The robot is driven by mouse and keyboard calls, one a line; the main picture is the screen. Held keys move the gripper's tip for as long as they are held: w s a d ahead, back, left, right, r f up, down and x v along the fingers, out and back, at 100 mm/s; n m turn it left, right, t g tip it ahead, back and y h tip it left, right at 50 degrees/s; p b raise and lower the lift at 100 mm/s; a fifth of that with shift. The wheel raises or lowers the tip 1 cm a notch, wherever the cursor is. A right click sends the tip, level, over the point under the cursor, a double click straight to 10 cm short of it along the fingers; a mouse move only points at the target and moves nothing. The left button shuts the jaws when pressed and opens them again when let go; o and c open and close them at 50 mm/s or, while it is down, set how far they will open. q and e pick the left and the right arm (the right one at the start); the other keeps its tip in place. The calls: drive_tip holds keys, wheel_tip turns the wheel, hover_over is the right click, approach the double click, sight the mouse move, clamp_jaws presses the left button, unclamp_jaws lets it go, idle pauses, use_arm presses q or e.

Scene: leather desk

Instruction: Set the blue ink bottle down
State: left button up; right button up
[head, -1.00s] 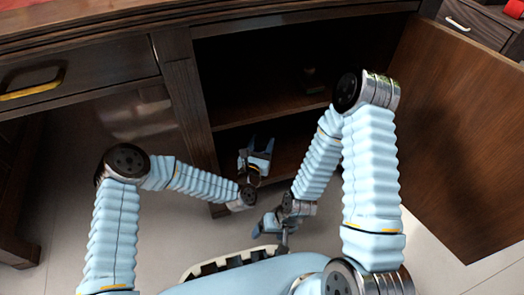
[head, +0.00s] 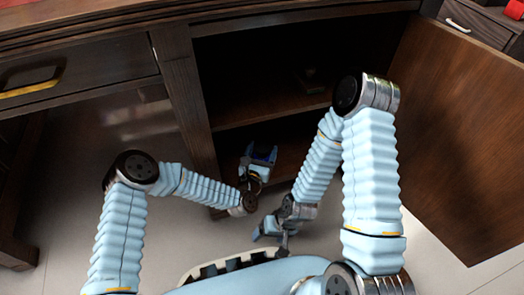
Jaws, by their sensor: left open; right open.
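My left gripper (head: 261,154) is open at the front of the cabinet's lower compartment, its fingers pointing into it. A small dark blue patch shows between its fingers. I cannot tell whether this is the blue ink bottle or part of the gripper. No ink bottle can be made out clearly elsewhere. My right gripper (head: 266,230) is open, lower down, over the floor in front of the cabinet and close to my body. It holds nothing that I can see.
The dark wooden cabinet has a middle shelf (head: 265,106) with a small dark object (head: 311,80) at its back. Its door (head: 455,140) stands open on the right. A drawer with a brass handle (head: 32,83) is at the left. The pale floor (head: 165,235) below is clear.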

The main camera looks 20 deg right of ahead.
use_arm(q)
drive_tip(key=shift+r, duration=0.1)
drive_tip(key=shift+s+a, duration=0.15)
drive_tip(key=shift+s, duration=0.05)
drive_tip(key=p+v, duration=0.2)
drive_tip(key=v, duration=0.9)
drive_tip(key=shift+s, duration=0.25)
drive_tip(key=shift+a+r, duration=0.1)
drive_tip(key=shift+a, duration=0.05)
